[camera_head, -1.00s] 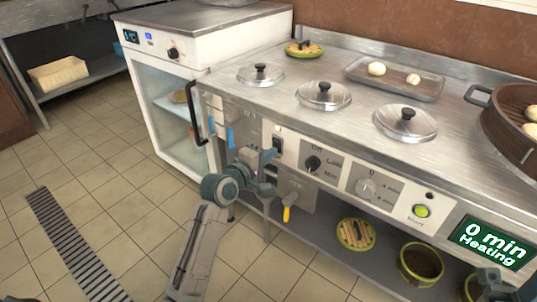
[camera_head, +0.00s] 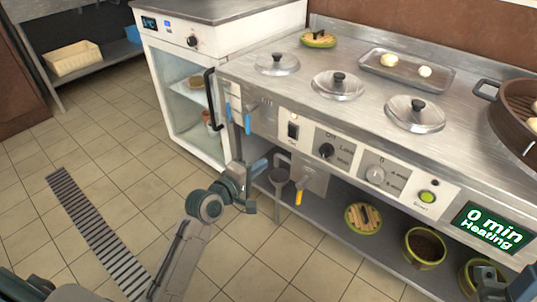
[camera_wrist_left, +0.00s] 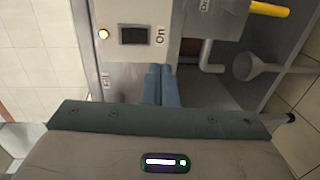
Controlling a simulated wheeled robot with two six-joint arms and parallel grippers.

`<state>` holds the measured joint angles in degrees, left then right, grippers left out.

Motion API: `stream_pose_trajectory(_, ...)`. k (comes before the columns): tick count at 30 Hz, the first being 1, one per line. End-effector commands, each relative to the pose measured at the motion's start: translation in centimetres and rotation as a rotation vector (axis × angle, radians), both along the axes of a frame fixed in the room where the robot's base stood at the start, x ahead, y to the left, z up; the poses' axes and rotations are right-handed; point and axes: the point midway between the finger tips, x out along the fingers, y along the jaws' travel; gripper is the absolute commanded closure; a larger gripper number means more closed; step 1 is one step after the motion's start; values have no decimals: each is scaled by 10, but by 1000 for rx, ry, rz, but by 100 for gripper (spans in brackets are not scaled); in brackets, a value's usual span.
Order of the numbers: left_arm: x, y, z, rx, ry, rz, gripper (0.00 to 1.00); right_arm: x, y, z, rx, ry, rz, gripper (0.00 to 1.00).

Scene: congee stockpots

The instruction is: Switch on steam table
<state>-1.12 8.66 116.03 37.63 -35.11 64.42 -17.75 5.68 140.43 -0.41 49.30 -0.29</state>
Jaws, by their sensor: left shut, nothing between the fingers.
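The steam table (camera_head: 300,80) is a steel counter with several lidded wells and a front control panel. My right gripper (camera_head: 490,280) shows only partly at the lower right corner.
A timer dial (camera_head: 376,174), green Start button (camera_head: 428,197) and display (camera_head: 494,228) reading 0 min Heating are further right. A yellow-handled valve (camera_head: 299,197) hangs below the panel. A glass-door cabinet (camera_head: 195,95) stands left. The floor in front is clear.

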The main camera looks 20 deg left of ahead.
Motion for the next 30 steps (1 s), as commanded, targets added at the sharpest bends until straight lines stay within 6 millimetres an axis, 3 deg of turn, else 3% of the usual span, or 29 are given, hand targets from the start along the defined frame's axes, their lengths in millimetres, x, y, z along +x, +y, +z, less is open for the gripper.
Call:
stream_pose_trajectory(7, -19, 7, -2, -1, 0, 0, 100, -1, 0, -2, -3, 24, 1, 64)
stream_pose_trajectory(24, -20, 8, -1, 5, -8, 3, 100, 0, 1, 0, -7, 17, 1, 64)
stream_pose_trajectory(28, -24, 13, 17, 77, -116, 45, 100, -1, 0, 0, -6, 18, 1, 64)
stream_pose_trajectory(30, -31, 20, 39, 167, -243, 99, 100, -1, 0, 0, -6, 18, 1, 64)
